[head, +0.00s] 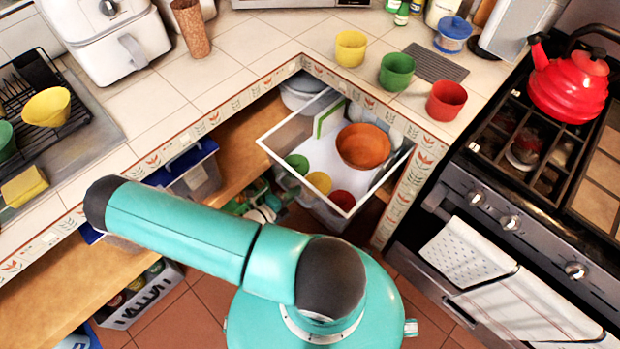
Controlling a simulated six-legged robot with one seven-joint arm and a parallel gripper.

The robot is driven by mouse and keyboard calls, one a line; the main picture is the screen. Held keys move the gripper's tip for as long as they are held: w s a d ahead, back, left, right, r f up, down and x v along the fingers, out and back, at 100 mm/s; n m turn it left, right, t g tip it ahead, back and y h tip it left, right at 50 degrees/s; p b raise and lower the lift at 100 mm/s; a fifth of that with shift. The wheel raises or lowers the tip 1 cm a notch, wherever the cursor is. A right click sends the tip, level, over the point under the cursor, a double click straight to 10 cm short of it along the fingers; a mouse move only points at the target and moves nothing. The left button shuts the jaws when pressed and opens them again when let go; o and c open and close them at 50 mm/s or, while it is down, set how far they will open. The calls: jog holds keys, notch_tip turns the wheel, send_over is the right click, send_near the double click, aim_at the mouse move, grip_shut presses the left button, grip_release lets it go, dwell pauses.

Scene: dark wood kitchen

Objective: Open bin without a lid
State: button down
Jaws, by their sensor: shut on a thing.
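An open-topped bin with a white rim (301,180) sits in the corner below the counter, with no lid on it. It holds a brown-orange bowl (363,146) and several small cups, among them a yellow cup (319,182) and a red cup (343,200). A clear bin with a blue lid (190,163) is on the shelf to its left. My teal arm crosses the lower middle of the head view and bends at a dark joint at the left. My gripper is not in view, so what it holds cannot be seen.
The counter above carries a yellow cup (351,48), a green cup (397,71) and a red cup (446,100). A stove with a red kettle (569,86) stands at the right. A white crate (143,297) is at lower left, near bare floor tiles.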

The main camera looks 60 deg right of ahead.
jog(key=f+v, duration=0.1)
jog(key=v, duration=0.6)
jog(key=shift+w+a+f, duration=0.2)
jog(key=shift+w+a, duration=0.05)
jog(key=shift+a, duration=0.25)
jog(key=c, duration=1.6)
grip_release()
jog(key=shift+o, duration=0.2)
jog(key=shift+a, duration=0.1)
jog(key=v, duration=1.3)
jog(key=shift+a, duration=0.35)
